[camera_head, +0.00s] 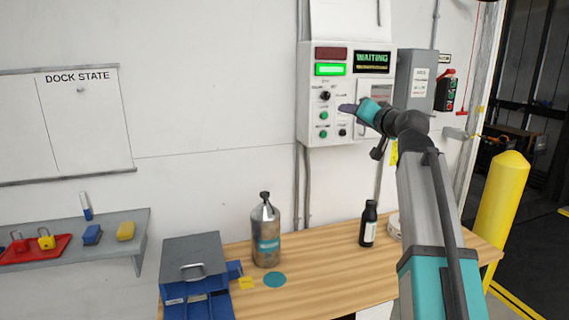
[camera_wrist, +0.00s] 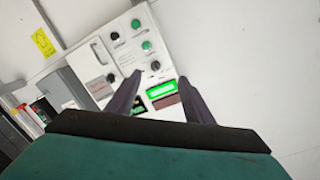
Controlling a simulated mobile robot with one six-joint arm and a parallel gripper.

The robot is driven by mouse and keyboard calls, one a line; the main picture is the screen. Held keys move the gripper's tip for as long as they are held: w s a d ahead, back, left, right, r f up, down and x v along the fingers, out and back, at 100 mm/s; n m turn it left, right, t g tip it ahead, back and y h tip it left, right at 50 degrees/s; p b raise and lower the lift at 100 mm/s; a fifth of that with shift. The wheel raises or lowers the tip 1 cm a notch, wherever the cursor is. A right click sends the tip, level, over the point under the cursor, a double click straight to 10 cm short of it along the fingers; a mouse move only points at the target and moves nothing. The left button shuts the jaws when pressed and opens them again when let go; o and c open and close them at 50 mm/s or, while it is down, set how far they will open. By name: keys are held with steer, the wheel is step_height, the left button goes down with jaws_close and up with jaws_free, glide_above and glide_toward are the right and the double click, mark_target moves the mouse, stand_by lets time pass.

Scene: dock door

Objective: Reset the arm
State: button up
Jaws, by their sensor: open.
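My gripper (camera_head: 347,108) is raised in front of the white control panel (camera_head: 312,90) on the wall, at the end of my teal and grey arm. In the wrist view its two dark fingers (camera_wrist: 160,95) stand apart with nothing between them, and the panel (camera_wrist: 125,60) lies beyond them. The panel has a lit green light (camera_head: 330,70), a dark red light (camera_head: 331,53) above it, and a display (camera_head: 371,62) reading WAITING. Knobs and green buttons sit lower on it. My gripper hides part of the panel; I cannot tell whether it touches.
A wooden bench (camera_head: 330,268) below holds a metal bottle (camera_head: 265,232), a dark bottle (camera_head: 368,224) and a blue box with a grey lid (camera_head: 192,262). A shelf (camera_head: 135,228) with padlocks is at left. A grey box (camera_head: 415,80) and a yellow bollard (camera_head: 500,205) are at right.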

step_height(320, 180, down, 27)
steer(key=a+g+h, duration=0.1)
steer(key=a+g, duration=0.1)
steer(key=g, duration=0.3)
steer(key=s+a+f+n+g+h, duration=0.1)
steer(key=s+f+g, duration=0.3)
steer(key=f, duration=0.9)
steer(key=s+a+f+n+g, duration=0.1)
steer(key=s+f, duration=0.5)
steer(key=f, duration=0.7)
steer(key=s+f+g+h, duration=0.1)
steer(key=s+f+g, duration=0.5)
steer(key=s+f, duration=1.4)
steer(key=s+f+n+g+h, duration=0.1)
steer(key=s+f+g, duration=0.5)
steer(key=s+f, duration=1.4)
steer(key=s, duration=0.6)
steer(key=shift+d+n+h, duration=0.2)
steer(key=shift+n+h, duration=0.1)
